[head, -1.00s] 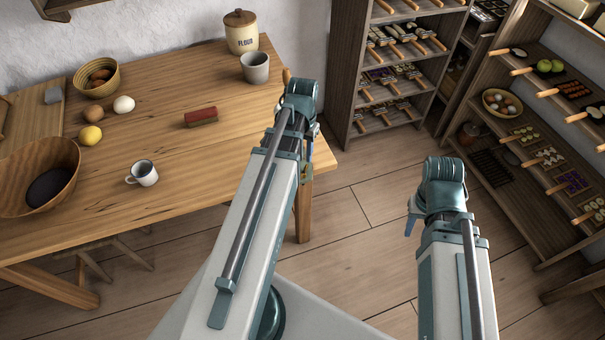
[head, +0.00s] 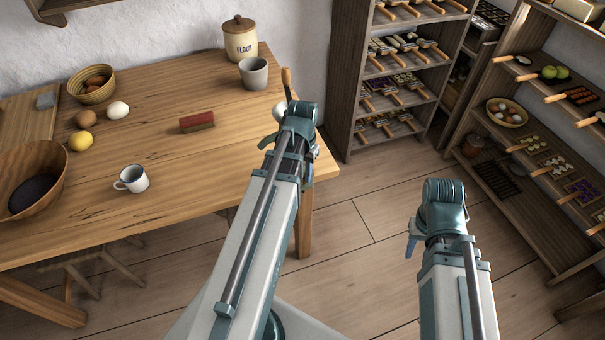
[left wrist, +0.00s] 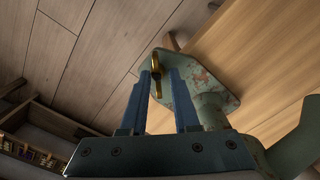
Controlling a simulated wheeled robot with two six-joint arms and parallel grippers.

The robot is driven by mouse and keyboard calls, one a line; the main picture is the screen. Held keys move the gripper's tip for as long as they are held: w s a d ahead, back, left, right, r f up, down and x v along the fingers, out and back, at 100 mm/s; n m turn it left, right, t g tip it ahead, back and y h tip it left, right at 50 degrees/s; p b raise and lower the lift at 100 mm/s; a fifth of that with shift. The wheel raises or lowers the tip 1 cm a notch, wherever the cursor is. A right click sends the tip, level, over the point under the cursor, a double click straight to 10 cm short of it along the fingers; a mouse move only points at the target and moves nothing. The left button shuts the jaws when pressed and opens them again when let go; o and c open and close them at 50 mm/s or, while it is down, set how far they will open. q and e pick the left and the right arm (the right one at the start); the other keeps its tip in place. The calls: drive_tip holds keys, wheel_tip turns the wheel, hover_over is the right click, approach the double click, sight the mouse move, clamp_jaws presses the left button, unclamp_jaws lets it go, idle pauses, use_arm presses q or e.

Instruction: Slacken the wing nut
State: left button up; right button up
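The brass wing nut (left wrist: 155,64) shows in the left wrist view against a worn green metal clamp (left wrist: 183,88) at the wooden table's edge. My left gripper (left wrist: 162,73) has its two blue fingers apart, with the wing nut between their tips, closer to the left finger. I cannot tell whether either finger touches it. In the head view, my left arm hides the wing nut and most of the clamped device; a pale part (head: 279,111) and an upright wooden handle (head: 286,83) show. My right gripper (head: 410,247) hangs over the floor, mostly hidden by its wrist.
The table (head: 200,165) holds a flour jar (head: 240,40), a grey cup (head: 254,74), a red-and-green block (head: 196,122), a white mug (head: 132,179), a wooden bowl (head: 30,180) and eggs. Shelves (head: 345,90) stand behind and at right. Floor between is clear.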

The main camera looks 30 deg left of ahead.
use_arm(q)
clamp_jaws()
drive_tip(key=shift+n, duration=0.4)
drive_tip(key=n, duration=0.9)
drive_tip(key=shift+s, duration=0.2)
drive_tip(key=n, duration=0.6)
drive_tip(key=shift+s+d+n, duration=0.1)
drive_tip(key=shift+d+n, duration=0.05)
drive_tip(key=shift+n, duration=0.25)
drive_tip(key=n, duration=0.5)
drive_tip(key=shift+d, duration=0.2)
drive_tip(key=shift+n, duration=0.3)
